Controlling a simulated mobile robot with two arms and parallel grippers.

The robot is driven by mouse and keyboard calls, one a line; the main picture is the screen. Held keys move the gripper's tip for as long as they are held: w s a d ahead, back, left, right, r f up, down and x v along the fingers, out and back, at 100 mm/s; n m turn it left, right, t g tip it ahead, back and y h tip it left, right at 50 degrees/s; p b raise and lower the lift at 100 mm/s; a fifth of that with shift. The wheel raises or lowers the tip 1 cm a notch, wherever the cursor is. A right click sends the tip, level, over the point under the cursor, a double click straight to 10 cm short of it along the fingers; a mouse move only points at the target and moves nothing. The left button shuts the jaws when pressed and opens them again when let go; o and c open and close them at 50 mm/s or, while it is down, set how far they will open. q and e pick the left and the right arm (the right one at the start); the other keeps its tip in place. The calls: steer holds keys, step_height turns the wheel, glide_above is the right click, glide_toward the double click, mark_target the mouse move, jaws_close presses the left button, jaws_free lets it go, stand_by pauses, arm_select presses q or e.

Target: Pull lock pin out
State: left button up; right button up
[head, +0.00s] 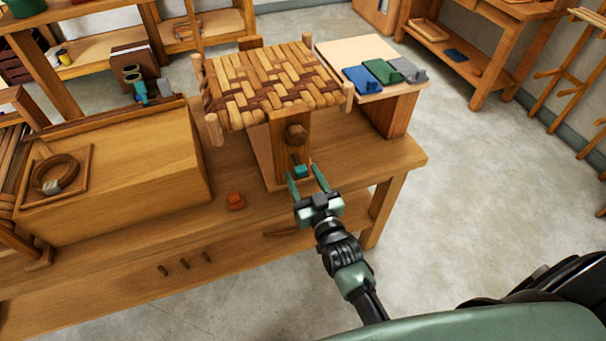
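A small teal piece (300,171), which looks like the lock pin, sits low on the front of the wooden post (288,150) under the woven bark seat (270,85). A brown wooden knob (297,134) is above it on the same post. My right gripper (307,178) is open, with its two green fingers pointing at the post. In the picture the teal piece lies between the fingertips. I cannot tell whether they touch it. My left gripper is not in view.
The seat stands on a wooden workbench (350,170). A large wooden box (120,180) fills the left. Blue, green and grey pieces (381,71) lie on a board at the right.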

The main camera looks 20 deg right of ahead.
steer(key=shift+s+f, duration=0.1)
steer(key=shift+s, duration=0.15)
steer(key=s+b, duration=0.1)
steer(key=s, duration=0.6)
steer(key=shift+s+d, duration=0.15)
steer(key=s+a+f+g, duration=0.1)
steer(key=s+f+g, duration=0.25)
steer(key=f, duration=0.65)
steer(key=s+f+n+g+y, duration=0.15)
steer(key=s+f, duration=0.35)
steer(key=f, duration=0.6)
steer(key=s+a+f+g+h, duration=0.1)
steer(key=s+f+g, duration=0.3)
steer(key=f, duration=0.6)
steer(key=s+d+f+g, duration=0.2)
steer(key=s+f, duration=0.3)
steer(key=s, duration=0.3)
steer(key=s+d+f+g, duration=0.3)
steer(key=s+f, duration=0.2)
steer(key=s, duration=0.4)
steer(key=s+d+f+g+h, duration=0.1)
steer(key=s+d+f+g, duration=0.2)
steer(key=s, duration=0.6)
step_height(320, 180, down, 3)
steer(key=shift+s+r, duration=0.1)
steer(key=shift+s, duration=0.1)
